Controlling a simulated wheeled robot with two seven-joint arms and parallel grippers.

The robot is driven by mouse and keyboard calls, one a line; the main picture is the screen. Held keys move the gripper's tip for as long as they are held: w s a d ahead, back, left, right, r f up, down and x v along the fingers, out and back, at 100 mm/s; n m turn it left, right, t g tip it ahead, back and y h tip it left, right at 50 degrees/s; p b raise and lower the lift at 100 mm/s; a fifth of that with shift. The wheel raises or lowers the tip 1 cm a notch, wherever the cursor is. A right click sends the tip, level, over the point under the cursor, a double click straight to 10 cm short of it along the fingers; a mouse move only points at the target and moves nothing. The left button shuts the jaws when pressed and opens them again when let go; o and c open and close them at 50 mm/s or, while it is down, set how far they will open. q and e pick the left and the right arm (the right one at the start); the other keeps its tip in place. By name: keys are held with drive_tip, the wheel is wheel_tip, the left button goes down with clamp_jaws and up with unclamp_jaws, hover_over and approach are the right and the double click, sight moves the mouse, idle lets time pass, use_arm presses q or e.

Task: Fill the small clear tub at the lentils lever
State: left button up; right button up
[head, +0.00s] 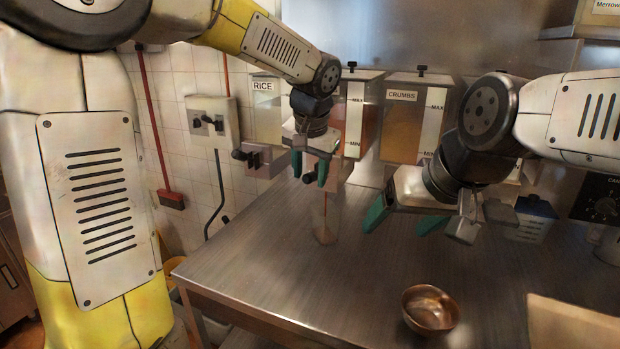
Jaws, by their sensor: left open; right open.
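The middle dispenser (356,110) holds orange-red contents and has MAX and MIN marks. My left arm hides part of it, and I see no lentils label. My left gripper (310,170) is open, fingers pointing down, in front of the dispensers' lower part. My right gripper (404,220) is open above the steel table, in front of the CRUMBS dispenser (404,122). I cannot clearly make out the small clear tub. A pale streak on the table below my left gripper may be only a reflection. The lentils lever is not clearly visible.
The RICE dispenser (266,108) stands at the left of the row. A copper bowl (430,310) sits on the steel table (290,270) near the front. A dark-topped container (535,218) stands at right, and a pale board (570,328) lies at front right. The table's left-middle is clear.

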use_arm(q)
drive_tip(key=v, duration=0.6)
idle(7.4)
